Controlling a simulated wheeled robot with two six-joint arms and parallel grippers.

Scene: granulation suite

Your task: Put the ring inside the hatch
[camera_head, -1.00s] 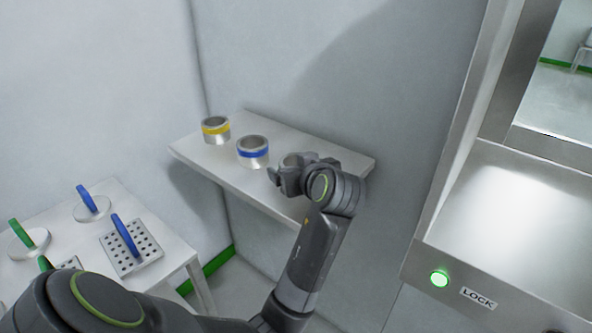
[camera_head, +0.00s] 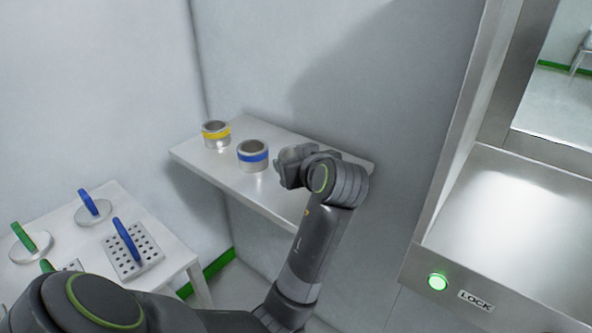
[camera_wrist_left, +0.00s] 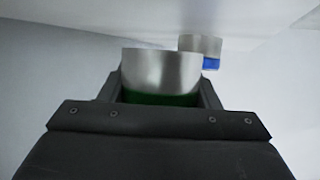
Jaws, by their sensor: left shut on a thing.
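My left gripper (camera_head: 288,168) is over the right part of the wall shelf. It is shut on a metal ring with a green band (camera_wrist_left: 160,75), which shows between the jaws in the left wrist view. In the head view the jaws and wrist mostly hide this ring. I cannot tell how far it is above the shelf. The steel hatch (camera_head: 515,215) is at the right, with its front open and a bare, shiny floor inside. My right gripper is not in view.
The shelf (camera_head: 215,172) also bears a yellow-banded ring (camera_head: 215,135) and a blue-banded ring (camera_head: 252,156), left of my gripper. A lit green button (camera_head: 437,282) and a LOCK label (camera_head: 476,299) are on the hatch's front. A white table (camera_head: 170,235) with handled plates stands lower left.

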